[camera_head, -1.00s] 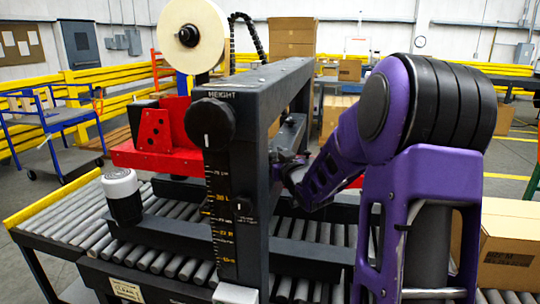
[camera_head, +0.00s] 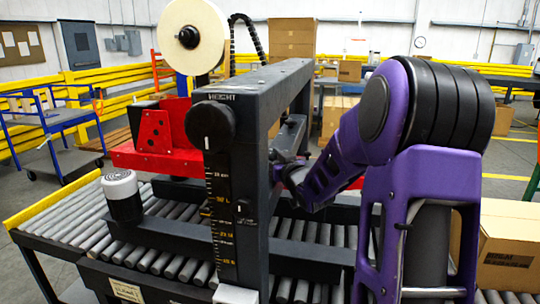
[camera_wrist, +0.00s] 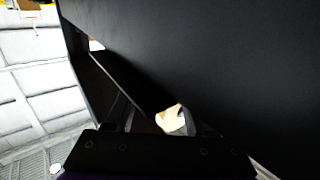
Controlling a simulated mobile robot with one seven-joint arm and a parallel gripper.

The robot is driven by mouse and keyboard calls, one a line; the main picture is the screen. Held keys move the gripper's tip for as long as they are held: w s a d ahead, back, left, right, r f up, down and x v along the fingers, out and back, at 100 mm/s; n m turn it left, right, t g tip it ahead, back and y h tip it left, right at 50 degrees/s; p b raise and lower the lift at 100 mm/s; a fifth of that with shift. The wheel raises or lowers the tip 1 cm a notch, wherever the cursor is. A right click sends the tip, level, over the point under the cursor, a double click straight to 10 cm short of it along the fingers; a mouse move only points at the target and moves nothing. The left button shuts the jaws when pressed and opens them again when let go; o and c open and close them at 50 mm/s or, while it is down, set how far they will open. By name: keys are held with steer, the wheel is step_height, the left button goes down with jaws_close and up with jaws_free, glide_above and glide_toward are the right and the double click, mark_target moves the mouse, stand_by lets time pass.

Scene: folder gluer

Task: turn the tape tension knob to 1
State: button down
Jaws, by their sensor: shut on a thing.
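My gripper (camera_head: 283,167) reaches from the right into the dark machine frame, behind its near upright. The frame hides most of the fingers in the head view. In the wrist view the gripper body (camera_wrist: 165,155) lies along the bottom, close to a broad dark surface. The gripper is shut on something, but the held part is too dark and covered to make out. I cannot identify the tape tension knob or read its setting in either view. A round black knob (camera_head: 210,124) with a white mark sits on the near upright under the label HEIGHT; my gripper is apart from it.
A roller conveyor (camera_head: 75,226) runs under the frame. A tape roll (camera_head: 207,27) stands above a red tape unit (camera_head: 152,141). A white-topped black cylinder (camera_head: 122,193) stands over the rollers at left. A cardboard box (camera_head: 512,245) is at right.

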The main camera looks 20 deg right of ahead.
steer(key=shift+r, duration=0.1)
steer(key=n+y+p, duration=0.2)
steer(key=y, duration=0.1)
steer(key=n+g+y+p, duration=0.1)
steer(key=y+p, duration=0.1)
steer(key=p, duration=0.1)
steer(key=shift+d+r+n+g+y, duration=0.1)
steer(key=shift+r+n+g+y, duration=0.05)
steer(key=shift+n+g+y, duration=0.2)
steer(key=n+g+y+p, duration=0.3)
steer(key=y, duration=0.1)
steer(key=shift+n+y+p, duration=0.35)
steer(key=shift+p, duration=0.05)
steer(key=n+g+y, duration=0.1)
steer(key=g, duration=0.1)
steer(key=n+g+y, duration=0.1)
steer(key=n+y, duration=0.1)
steer(key=n+g+y+p, duration=0.1)
steer(key=g, duration=0.1)
steer(key=shift+f+n+g, duration=0.3)
steer(key=shift+f+g, duration=0.05)
steer(key=shift+n+g+y, duration=0.9)
steer(key=shift+n+g, duration=0.6)
steer(key=shift+g, duration=0.7)
steer(key=shift+r+n+g, duration=0.1)
steer(key=shift+n+g, duration=0.5)
steer(key=shift+g, duration=0.4)
steer(key=shift+c, duration=1.3)
jaws_free()
